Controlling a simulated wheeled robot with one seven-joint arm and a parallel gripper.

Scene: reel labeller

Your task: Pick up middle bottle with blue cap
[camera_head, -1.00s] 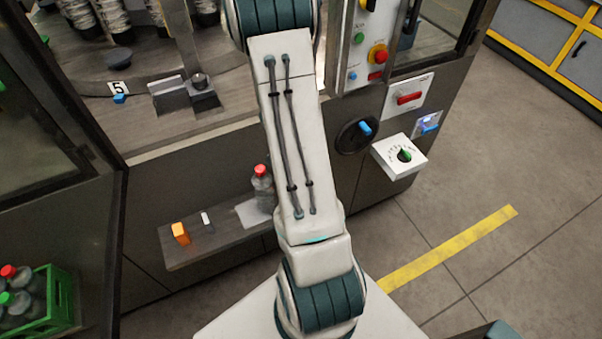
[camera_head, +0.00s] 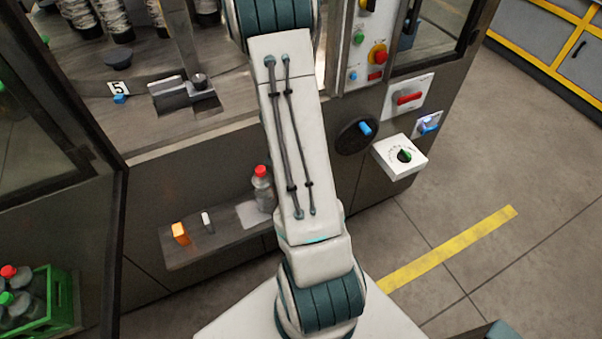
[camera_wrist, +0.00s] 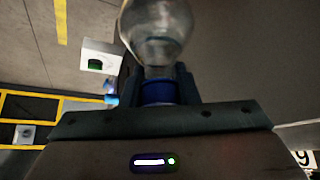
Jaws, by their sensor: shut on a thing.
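In the wrist view, a clear bottle (camera_wrist: 157,32) shows with a blue cap (camera_wrist: 158,92) at its neck end. My gripper (camera_wrist: 158,90) is shut on it at the cap, one dark finger on each side. The far end of the bottle runs out of the top of the picture. In the head view, my arm hides my gripper and this bottle.
A green crate (camera_head: 66,300) of bottles sits lower left. Open floor lies right.

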